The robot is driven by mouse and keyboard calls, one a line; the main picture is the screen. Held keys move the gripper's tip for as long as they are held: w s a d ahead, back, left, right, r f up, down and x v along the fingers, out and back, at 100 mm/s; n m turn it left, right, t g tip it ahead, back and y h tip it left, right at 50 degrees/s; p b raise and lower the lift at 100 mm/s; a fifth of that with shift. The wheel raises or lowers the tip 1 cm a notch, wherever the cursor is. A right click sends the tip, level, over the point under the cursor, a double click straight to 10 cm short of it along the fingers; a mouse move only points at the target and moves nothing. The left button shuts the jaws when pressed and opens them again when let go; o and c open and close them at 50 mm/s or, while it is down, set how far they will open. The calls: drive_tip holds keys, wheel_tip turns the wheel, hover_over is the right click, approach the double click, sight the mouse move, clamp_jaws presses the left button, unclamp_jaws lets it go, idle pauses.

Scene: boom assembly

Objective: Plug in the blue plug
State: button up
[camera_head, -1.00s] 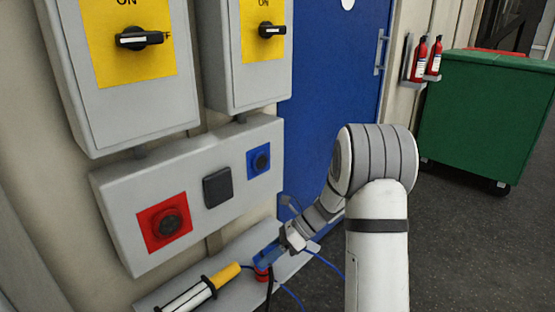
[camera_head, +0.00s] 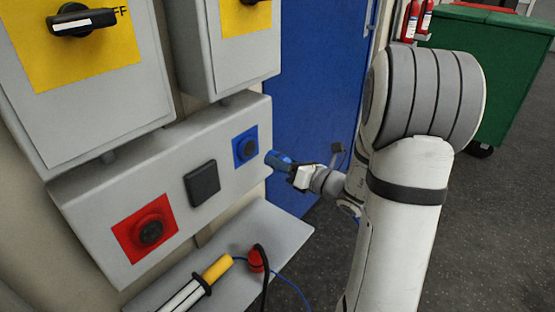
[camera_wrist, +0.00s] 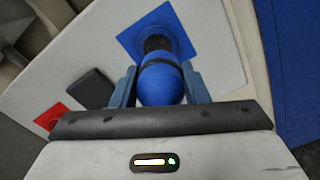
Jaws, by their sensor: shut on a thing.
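My gripper (camera_head: 292,170) is shut on the blue plug (camera_head: 277,159) and holds it in the air just right of the grey socket panel. The blue socket (camera_head: 245,146) is on the panel's right part, with a dark round opening on a blue square plate. In the wrist view the blue plug (camera_wrist: 161,84) sits between the two fingers, and the blue socket (camera_wrist: 157,40) is straight beyond it. The head view shows a gap between plug and socket. In the wrist view the plug covers part of the opening, so I cannot judge the gap there.
A red socket (camera_head: 145,230) and a black square cover (camera_head: 202,183) are on the same panel. A shelf (camera_head: 283,231) below bears a red plug (camera_head: 255,260) and a yellow-and-white handled thing (camera_head: 205,281). A blue door (camera_head: 318,90) and green bin (camera_head: 500,70) stand behind.

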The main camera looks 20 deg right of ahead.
sight(249, 147)
drive_tip(key=shift+w+a, duration=0.1)
drive_tip(key=shift+a, duration=0.1)
drive_tip(key=shift+x, duration=2.8)
drive_tip(key=shift+w+a+r, duration=0.1)
drive_tip(key=shift+w+a, duration=0.25)
idle(0.3)
drive_tip(key=o, duration=1.3)
drive_tip(key=v, duration=0.7)
drive_tip(key=shift+s+d+p, duration=0.3)
